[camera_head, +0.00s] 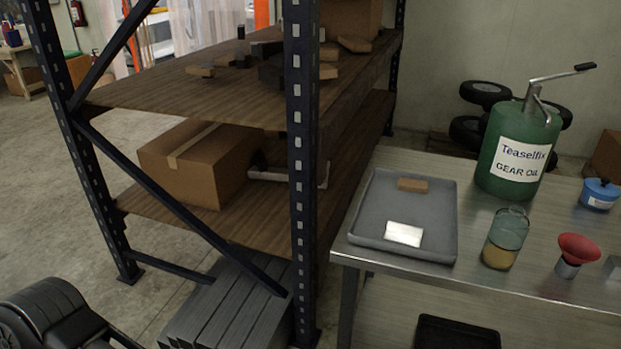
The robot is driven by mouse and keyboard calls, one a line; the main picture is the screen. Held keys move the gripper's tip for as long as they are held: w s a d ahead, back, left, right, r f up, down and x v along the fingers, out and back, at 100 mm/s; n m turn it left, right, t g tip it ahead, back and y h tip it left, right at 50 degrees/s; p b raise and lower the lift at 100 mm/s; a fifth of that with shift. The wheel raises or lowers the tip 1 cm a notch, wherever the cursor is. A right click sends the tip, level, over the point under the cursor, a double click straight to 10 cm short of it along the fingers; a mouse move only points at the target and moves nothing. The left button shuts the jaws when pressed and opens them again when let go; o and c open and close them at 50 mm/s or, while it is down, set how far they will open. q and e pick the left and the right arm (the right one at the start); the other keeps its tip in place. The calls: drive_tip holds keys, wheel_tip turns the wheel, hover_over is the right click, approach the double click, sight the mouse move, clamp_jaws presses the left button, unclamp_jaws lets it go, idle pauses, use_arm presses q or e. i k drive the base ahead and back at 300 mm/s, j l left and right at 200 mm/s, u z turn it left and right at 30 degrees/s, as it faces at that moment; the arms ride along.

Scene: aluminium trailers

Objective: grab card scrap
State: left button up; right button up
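A grey shallow tray (365,222) lies on the near left corner of the metal table. In it are two small flat pieces: a brown, cardboard-coloured piece (412,185) near the far edge and a bright white or silvery piece (403,234) near the front edge. The brown one looks like the card scrap, but I cannot be sure from its look alone. The two pieces lie apart. Neither of my grippers is in view. A dark rounded part at the lower left looks like a link of my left arm, with no fingers visible.
A metal table (475,225) holds a green gear oil can (515,150), a glass jar (506,238), a red funnel (579,248) and a blue-lidded tin (600,193). A shelf rack post (301,170) stands just left of the table. A cardboard box (200,165) is on the rack.

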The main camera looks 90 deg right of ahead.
sight(406, 184)
drive_tip(key=z, duration=3.6)
